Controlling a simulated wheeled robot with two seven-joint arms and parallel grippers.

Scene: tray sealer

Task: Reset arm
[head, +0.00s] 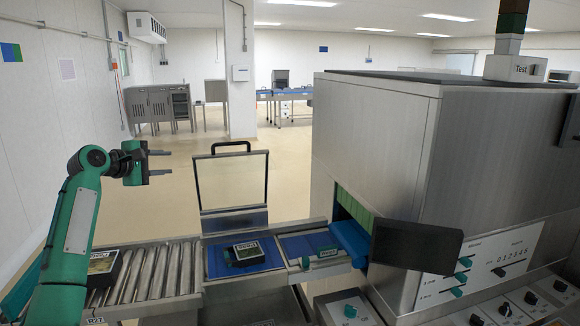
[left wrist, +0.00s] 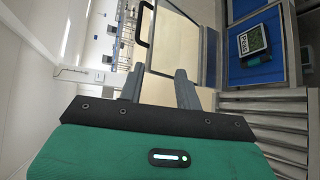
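My left gripper (head: 160,163) is raised above the floor left of the clear-panelled guard, on a green arm that comes in from the left. Its two dark fingers point right and stand apart with nothing between them. In the left wrist view the same fingers (left wrist: 158,88) are spread and empty. My right gripper is not in either view.
A roller conveyor (head: 150,273) leads to a blue bed (head: 262,262) holding a black labelled tray (head: 246,251). Another tray (head: 103,264) sits on the rollers. An upright clear guard (head: 232,183) stands behind the bed. A large steel sealer (head: 375,140) fills the right.

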